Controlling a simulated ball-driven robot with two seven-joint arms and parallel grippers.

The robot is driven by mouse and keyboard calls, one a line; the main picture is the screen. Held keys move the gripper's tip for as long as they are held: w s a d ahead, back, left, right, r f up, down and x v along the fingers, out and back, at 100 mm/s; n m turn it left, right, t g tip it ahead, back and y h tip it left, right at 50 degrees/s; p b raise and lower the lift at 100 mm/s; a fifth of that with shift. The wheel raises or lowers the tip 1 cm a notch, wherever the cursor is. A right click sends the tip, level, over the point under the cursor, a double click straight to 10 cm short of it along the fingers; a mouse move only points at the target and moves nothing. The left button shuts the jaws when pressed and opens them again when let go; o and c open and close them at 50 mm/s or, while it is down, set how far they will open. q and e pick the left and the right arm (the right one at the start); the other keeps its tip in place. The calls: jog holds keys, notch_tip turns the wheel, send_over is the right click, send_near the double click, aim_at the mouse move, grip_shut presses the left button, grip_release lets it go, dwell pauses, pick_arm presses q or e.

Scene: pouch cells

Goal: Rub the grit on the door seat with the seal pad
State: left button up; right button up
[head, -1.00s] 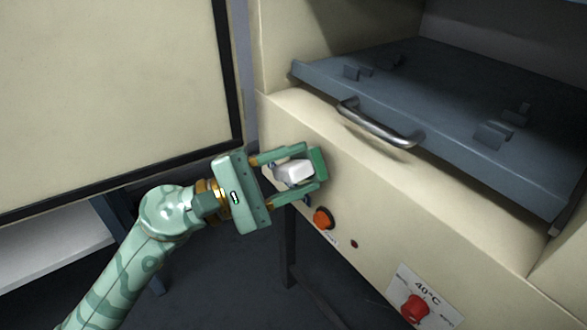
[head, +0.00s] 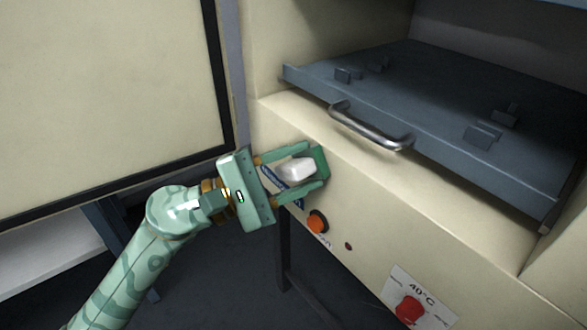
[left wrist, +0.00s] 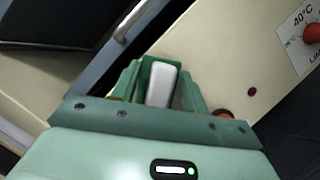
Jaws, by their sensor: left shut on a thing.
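My left gripper (head: 305,166) is shut on the seal pad, a white block (head: 297,170) with a green plate at its far end. The pad also shows between the fingers in the left wrist view (left wrist: 161,85). The gripper is in front of the oven's cream front panel, below the tray handle and up-left of the orange button. I cannot tell whether the pad touches the panel. The door seat (head: 268,125), the cream frame beside the opening, is up-left of the pad. No grit can be made out. My right gripper is not in view.
The open door (head: 110,90) with a dark seal stands at the left. A grey tray (head: 430,90) with a metal handle (head: 370,128) juts from the opening above the gripper. An orange button (head: 317,222) and a red knob (head: 410,309) stick out below.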

aim_at(337, 172)
pick_arm(q)
jog(key=shift+d, duration=0.1)
jog(key=shift+s+d+r+p, duration=0.1)
jog(key=shift+s+d+p, duration=0.3)
jog(key=shift+s, duration=0.3)
jog(key=shift+s+d+r+p, duration=0.1)
jog(key=shift+s+d+p, duration=0.3)
jog(key=shift+s, duration=0.3)
jog(key=shift+s+d+f, duration=0.15)
jog(key=shift+s+d, duration=0.1)
jog(key=shift+d, duration=0.05)
jog(key=shift+w+a+f+b, duration=0.15)
jog(key=shift+w+a+b, duration=0.05)
jog(key=shift+w+b, duration=0.3)
jog(key=shift+w+a+r+b, duration=0.1)
jog(key=shift+w+a+b, duration=0.05)
jog(key=shift+w+a, duration=0.45)
jog(key=shift+w+a+r+b, duration=0.15)
jog(key=shift+w+a, duration=0.2)
jog(key=shift+w, duration=0.35)
jog(key=shift+a, duration=0.1)
jog(key=shift+s+a+f, duration=0.15)
jog(key=shift+a, duration=0.05)
jog(key=shift+s+a, duration=0.8)
jog(key=shift+a, duration=0.2)
jog(key=shift+s+a, duration=0.8)
jog(key=shift+a, duration=0.2)
